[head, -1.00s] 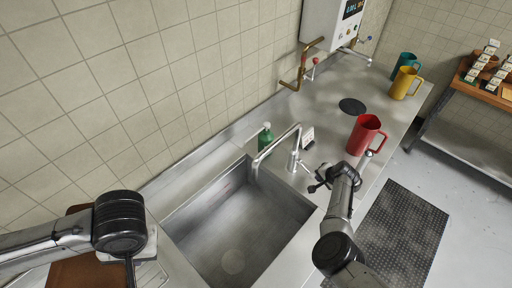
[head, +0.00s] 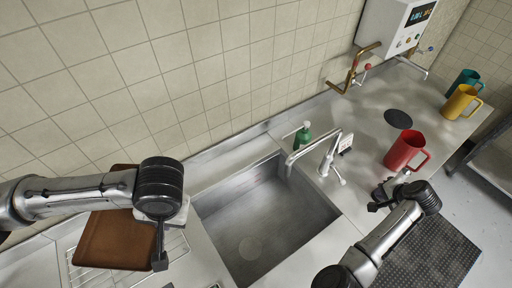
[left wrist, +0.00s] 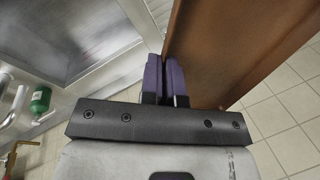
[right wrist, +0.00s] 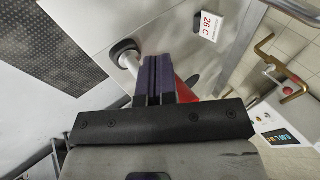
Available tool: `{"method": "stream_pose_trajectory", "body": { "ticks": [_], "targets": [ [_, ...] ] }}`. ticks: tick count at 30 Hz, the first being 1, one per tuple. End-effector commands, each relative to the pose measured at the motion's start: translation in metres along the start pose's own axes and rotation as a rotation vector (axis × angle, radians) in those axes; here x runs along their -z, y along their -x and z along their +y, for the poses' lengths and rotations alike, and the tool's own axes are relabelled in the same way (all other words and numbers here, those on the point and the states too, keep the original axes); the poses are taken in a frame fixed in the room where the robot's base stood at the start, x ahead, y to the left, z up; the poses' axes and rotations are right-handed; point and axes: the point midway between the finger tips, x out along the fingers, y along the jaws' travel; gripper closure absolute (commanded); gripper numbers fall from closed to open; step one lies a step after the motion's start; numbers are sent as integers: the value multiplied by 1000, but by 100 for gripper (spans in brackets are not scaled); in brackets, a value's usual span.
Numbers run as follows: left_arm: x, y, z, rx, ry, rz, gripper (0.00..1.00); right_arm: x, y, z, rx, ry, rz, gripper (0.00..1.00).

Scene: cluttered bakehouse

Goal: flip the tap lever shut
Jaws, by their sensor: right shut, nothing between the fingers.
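The silver tap (head: 325,166) stands behind the sink's right end, its spout arching left over the basin. Its small lever (head: 339,177) sticks out toward the front right; whether it is open or shut is too small to tell. My right gripper (head: 373,207) is over the counter, right of and nearer than the lever, apart from it. Its fingers are together and empty, as the right wrist view also shows (right wrist: 154,80). My left gripper (head: 160,262) hangs over the rack left of the sink. Its fingers look closed and empty in the left wrist view (left wrist: 165,80).
The sink basin (head: 265,215) is empty. A green soap bottle (head: 303,136) stands behind it. A small card (head: 346,143) is beside the tap. A red mug (head: 404,150) stands close behind my right gripper.

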Motion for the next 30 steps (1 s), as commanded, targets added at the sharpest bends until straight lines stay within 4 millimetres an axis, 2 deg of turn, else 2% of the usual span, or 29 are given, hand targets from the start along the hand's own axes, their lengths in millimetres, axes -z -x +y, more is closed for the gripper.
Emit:
{"method": "stream_pose_trajectory", "body": {
  "ticks": [4, 10, 30],
  "targets": [
    [0, 0, 0, 0, 1, 1, 100, 0, 19, 2, 0, 0, 2, 100],
    [0, -1, 0, 0, 1, 1, 100, 0, 33, 3, 0, 0, 0, 100],
    [0, -1, 0, 0, 1, 1, 100, 0, 36, 3, 0, 0, 0, 100]
  ]
}}
